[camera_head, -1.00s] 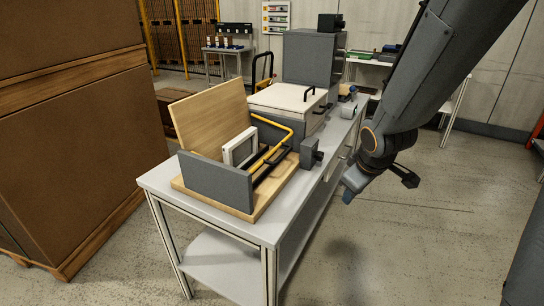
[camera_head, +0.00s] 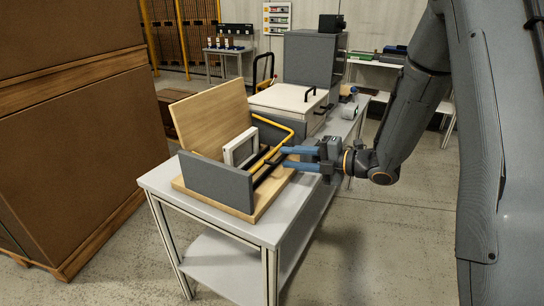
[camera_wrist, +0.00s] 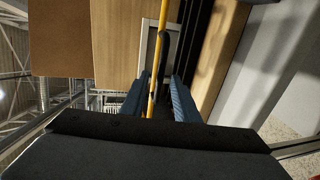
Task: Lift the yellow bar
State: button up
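The yellow bar (camera_head: 291,132) is a bent tube on a wooden-based fixture on the table, beside a grey side panel. In the wrist view the yellow bar (camera_wrist: 157,72) runs upright through the middle of the picture, with a dark section (camera_wrist: 165,48) beside it. My gripper (camera_head: 283,157) is at the right side of the fixture, its blue fingers pointing left at the bar. In the wrist view my gripper (camera_wrist: 158,88) is open, and the bar shows in the gap between the fingers. I cannot tell whether a finger touches it. My gripper hides part of the fixture's right side.
The fixture has a grey front panel (camera_head: 215,182), a white frame (camera_head: 240,149) and a tilted wooden board (camera_head: 212,118). A white box with a black handle (camera_head: 287,100) stands behind it. Large brown boxes (camera_head: 80,150) are at left. The floor right of the table (camera_head: 400,240) is clear.

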jog(key=p+x, duration=0.1)
jog(key=x, duration=0.5)
jog(key=shift+w+a+f, duration=0.15)
jog(key=shift+w+a, duration=0.05)
jog(key=shift+a, duration=0.15)
jog(key=shift+c, duration=0.4)
jog(key=shift+s+f, duration=0.1)
grip_shut()
